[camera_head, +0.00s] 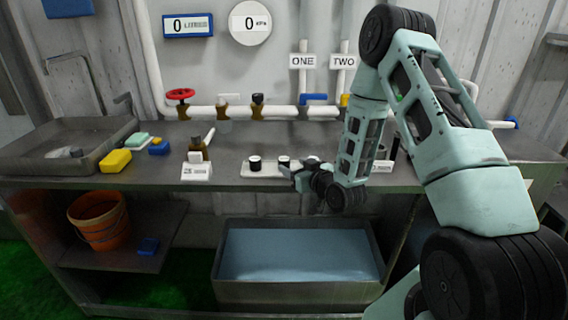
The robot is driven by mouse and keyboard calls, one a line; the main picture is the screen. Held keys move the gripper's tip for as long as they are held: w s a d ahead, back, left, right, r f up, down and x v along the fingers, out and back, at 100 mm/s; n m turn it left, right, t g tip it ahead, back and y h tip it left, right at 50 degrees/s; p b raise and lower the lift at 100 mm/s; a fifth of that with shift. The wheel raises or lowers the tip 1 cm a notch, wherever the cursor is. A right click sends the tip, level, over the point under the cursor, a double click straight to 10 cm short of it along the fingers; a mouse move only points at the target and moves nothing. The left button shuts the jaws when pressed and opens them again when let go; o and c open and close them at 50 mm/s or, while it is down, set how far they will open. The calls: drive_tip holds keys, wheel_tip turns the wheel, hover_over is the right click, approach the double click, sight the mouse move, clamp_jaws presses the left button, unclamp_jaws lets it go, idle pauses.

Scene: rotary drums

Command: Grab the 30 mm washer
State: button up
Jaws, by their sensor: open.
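No washer can be made out for certain. A white tray (262,173) on the bench holds small dark round pieces with pale tops; one dark piece (255,163) stands at its left and another (284,162) near its middle. Which of them, if any, is the 30 mm washer cannot be told. My gripper (291,175) is open at the tray's right front, pointing left, with nothing visible between its fingers. It hides the tray's right part. A small label card (382,166) stands right of my wrist, partly behind the arm; its text is too small to read.
A brown bottle (197,149) stands behind a white card (196,173) on the bench. Yellow, green and blue sponges (115,161) lie near the sink (60,145). Pipes with valves (240,112) run behind. A water-filled trough (298,254) and orange bucket (100,221) are below.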

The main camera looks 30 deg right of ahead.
sight(287, 162)
drive_tip(key=shift+w+f+p, duration=0.2)
drive_tip(key=shift+w+p, duration=0.35)
drive_tip(key=shift+w, duration=1.05)
drive_tip(key=shift+w+f+p, duration=0.2)
drive_tip(key=shift+w+p, duration=0.35)
drive_tip(key=shift+w, duration=1)
drive_tip(key=c, duration=1)
